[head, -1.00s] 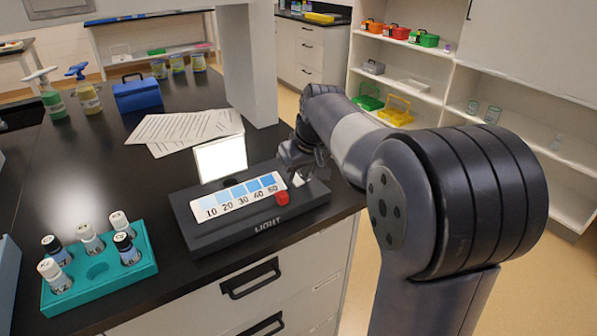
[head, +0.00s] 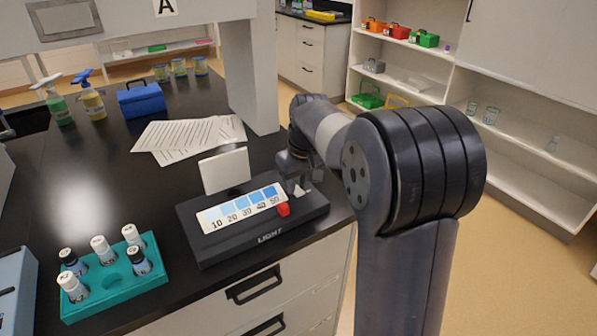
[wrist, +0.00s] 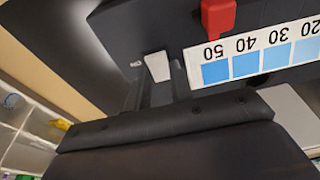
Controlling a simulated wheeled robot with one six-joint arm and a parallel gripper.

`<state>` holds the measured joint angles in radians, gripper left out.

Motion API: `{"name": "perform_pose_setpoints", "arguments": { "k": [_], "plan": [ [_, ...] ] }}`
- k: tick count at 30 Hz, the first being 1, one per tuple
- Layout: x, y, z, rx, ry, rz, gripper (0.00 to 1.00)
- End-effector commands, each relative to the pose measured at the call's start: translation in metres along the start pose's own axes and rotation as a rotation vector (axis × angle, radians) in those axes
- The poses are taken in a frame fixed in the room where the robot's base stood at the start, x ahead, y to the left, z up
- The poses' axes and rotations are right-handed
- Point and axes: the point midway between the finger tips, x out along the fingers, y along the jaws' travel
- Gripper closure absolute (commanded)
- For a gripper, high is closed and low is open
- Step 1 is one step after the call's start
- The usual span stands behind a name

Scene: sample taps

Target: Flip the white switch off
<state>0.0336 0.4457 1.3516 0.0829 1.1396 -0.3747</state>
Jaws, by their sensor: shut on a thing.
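The white switch (head: 301,191) stands near the right end of the dark light box (head: 200,249). It also shows in the wrist view (wrist: 157,67), in front of the fingers. My gripper (head: 293,176) is low over the box's right end, its fingers shut at the white switch and partly hiding it. The exact contact is hard to see. The upright panel (head: 224,170) behind the scale is a dull white, not glowing. A red slider knob (head: 283,209) sits by the 50 end of the blue scale strip (head: 240,208).
A teal rack (head: 117,286) with several small bottles stands front left. A pale post (head: 252,80) rises close behind my gripper.

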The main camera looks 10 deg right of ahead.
Motion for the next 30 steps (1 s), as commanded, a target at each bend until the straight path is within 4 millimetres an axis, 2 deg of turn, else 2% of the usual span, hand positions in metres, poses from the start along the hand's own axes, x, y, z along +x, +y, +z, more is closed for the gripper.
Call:
{"name": "perform_pose_setpoints", "arguments": {
  "k": [1, 20, 21, 24, 30],
  "plan": [
    [-0.0061, -0.0004, -0.0028, 0.000, -0.017, -0.001, 1.00],
    [-0.0007, -0.0002, -0.0034, 0.000, -0.084, 0.002, 1.00],
    [-0.0007, -0.0002, -0.0034, 0.000, -0.084, 0.002, 0.75],
    [-0.0006, -0.0002, -0.0033, 0.000, -0.084, 0.002, 0.69],
    [-0.0009, -0.0001, -0.0031, 0.000, -0.085, 0.002, 0.69]
  ]
}}
